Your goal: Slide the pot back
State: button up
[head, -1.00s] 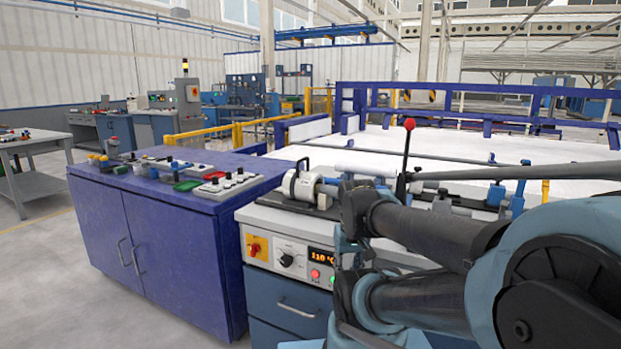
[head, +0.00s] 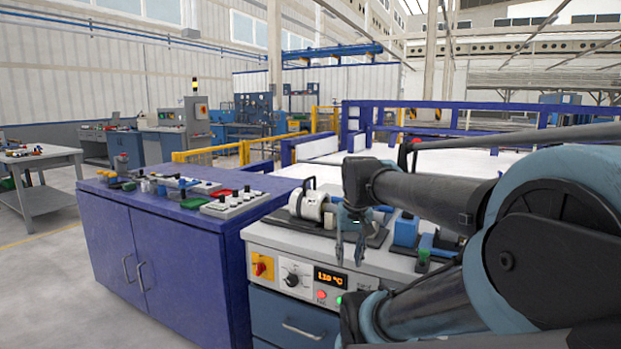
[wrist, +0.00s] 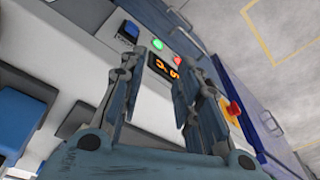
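No plain pot shows. A white cylinder with a black handle (head: 312,204) lies on a dark base on the control bench; I cannot tell if this is the pot. My gripper (head: 349,250) hangs over the bench's front part, right of and nearer than the cylinder, with its fingers pointing down. In the wrist view my gripper (wrist: 160,75) is open, its two fingers apart with nothing seen between them. The temperature display (wrist: 164,68) shows behind the fingertips, and the white cylinder does not show clearly there. My arm hides part of the bench behind it.
The bench front has a black knob (head: 292,275), a red switch (head: 260,266) and lit buttons. Blue blocks (head: 405,231) stand right of the gripper. A blue cabinet (head: 170,240) with small parts on top stands left. A red lever tip (head: 412,141) shows behind my arm.

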jog(key=w+a+r+m, duration=0.2)
jog(key=w+r+m, duration=0.1)
jog(key=w+r, duration=1.4)
jog(key=m+y, duration=0.2)
jog(key=m, duration=0.1)
send_near(311, 178)
jog(key=shift+g, duration=0.4)
jog(key=x, duration=0.5)
jog(key=w+x, duration=0.1)
jog(key=x, duration=0.2)
jog(key=shift+a+r, duration=0.1)
jog(key=shift+a, duration=0.1)
grip_shut()
